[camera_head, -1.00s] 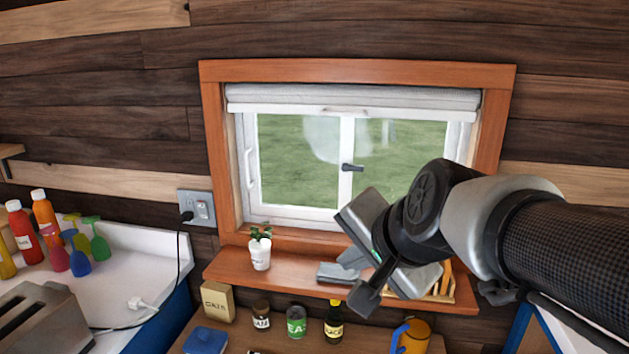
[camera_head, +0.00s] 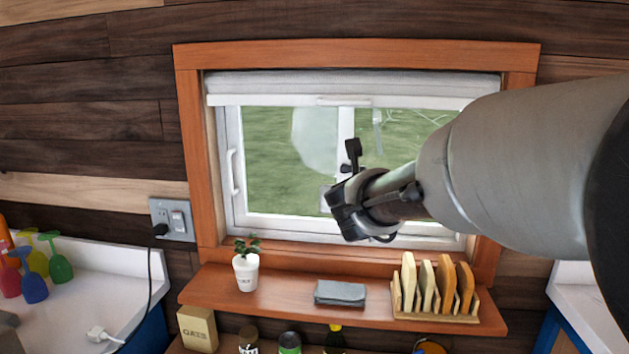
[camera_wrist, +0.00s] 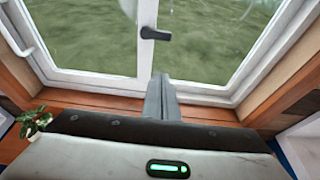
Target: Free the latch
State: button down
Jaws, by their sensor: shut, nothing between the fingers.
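The latch (camera_wrist: 155,34) is a dark handle on the white middle post of the window (camera_wrist: 148,60). In the wrist view it lies roughly level, with its lever pointing right from the pivot. My gripper's fingers (camera_wrist: 162,95) are shut and empty. They point toward the post below the latch, with a visible gap in the picture between their tips and the latch. In the head view my gripper (camera_head: 328,195) is in front of the middle post, and it and the wrist hide most of the latch.
An orange-brown frame (camera_head: 188,150) surrounds the window, with a rolled blind (camera_head: 350,84) above. The shelf (camera_head: 275,297) below holds a potted plant (camera_head: 246,268), a folded grey cloth (camera_head: 340,292) and a wooden rack of boards (camera_head: 450,318). A white pull handle (camera_head: 233,172) is on the left sash.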

jog(key=shift+w+f, duration=0.1)
jog(key=w+d+p, duration=0.1)
jog(key=w+p, duration=0.1)
jog(key=w, duration=0.7)
jog(key=shift+d+r, duration=0.4)
jog(key=shift+r, duration=0.05)
